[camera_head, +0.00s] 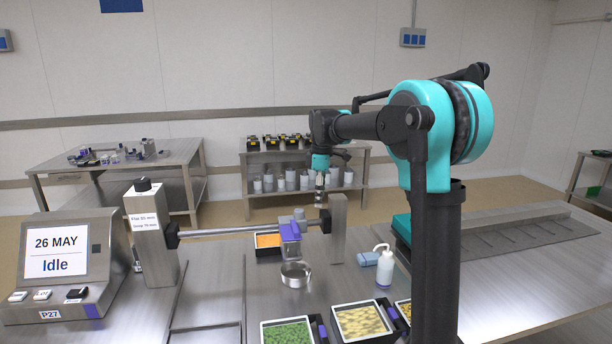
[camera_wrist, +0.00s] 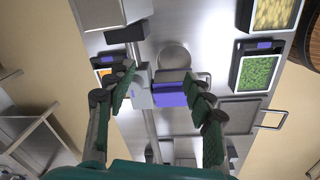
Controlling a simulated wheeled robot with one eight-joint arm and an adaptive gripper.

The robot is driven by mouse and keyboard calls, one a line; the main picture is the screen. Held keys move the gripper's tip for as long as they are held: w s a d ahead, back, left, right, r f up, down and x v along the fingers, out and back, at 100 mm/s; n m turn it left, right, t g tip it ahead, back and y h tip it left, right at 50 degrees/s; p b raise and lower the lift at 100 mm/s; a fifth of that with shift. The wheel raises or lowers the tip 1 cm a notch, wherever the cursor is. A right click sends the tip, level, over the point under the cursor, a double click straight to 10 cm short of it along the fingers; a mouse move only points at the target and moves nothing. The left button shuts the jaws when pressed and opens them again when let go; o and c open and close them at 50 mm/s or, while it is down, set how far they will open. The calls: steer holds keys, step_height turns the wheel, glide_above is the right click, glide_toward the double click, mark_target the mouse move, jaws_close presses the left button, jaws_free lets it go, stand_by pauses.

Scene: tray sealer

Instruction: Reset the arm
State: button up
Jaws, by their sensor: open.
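My gripper (camera_head: 320,196) hangs from my turquoise arm, pointing down near the steel bar of the tray sealer. In the wrist view my gripper (camera_wrist: 160,80) has its two dark green fingers spread apart with nothing held between them. Beyond the fingers is the sealer's sliding head with a purple block (camera_wrist: 170,95); the head (camera_head: 290,230) also shows on the bar in the head view. Whether the fingers touch the head cannot be told.
The display (camera_head: 57,250) reads "26 MAY" and "Idle". Trays of green (camera_head: 287,332) and pale yellow food (camera_head: 362,322) stand in front. A steel bowl (camera_head: 295,274), a white bottle (camera_head: 385,268) and an orange-filled tray (camera_head: 267,241) are near the bar.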

steer(key=s+d+f+m+t, duration=0.1)
steer(key=s+d+f+m, duration=0.4)
steer(key=s, duration=0.6)
steer(key=s+d+f+m+t, duration=0.1)
steer(key=s+d+f+m, duration=0.4)
steer(key=s+f, duration=0.4)
steer(key=s+d+f+m+t, duration=0.1)
steer(key=s+d+f+m, duration=0.4)
steer(key=s, duration=0.7)
steer(key=shift+s+f+m, duration=0.2)
steer(key=shift+f+m, duration=0.15)
steer(key=shift+f, duration=0.3)
steer(key=shift+s+f+m, duration=0.15)
steer(key=shift+f+m, duration=0.2)
steer(key=shift+f, duration=0.3)
steer(key=shift+a, duration=0.1)
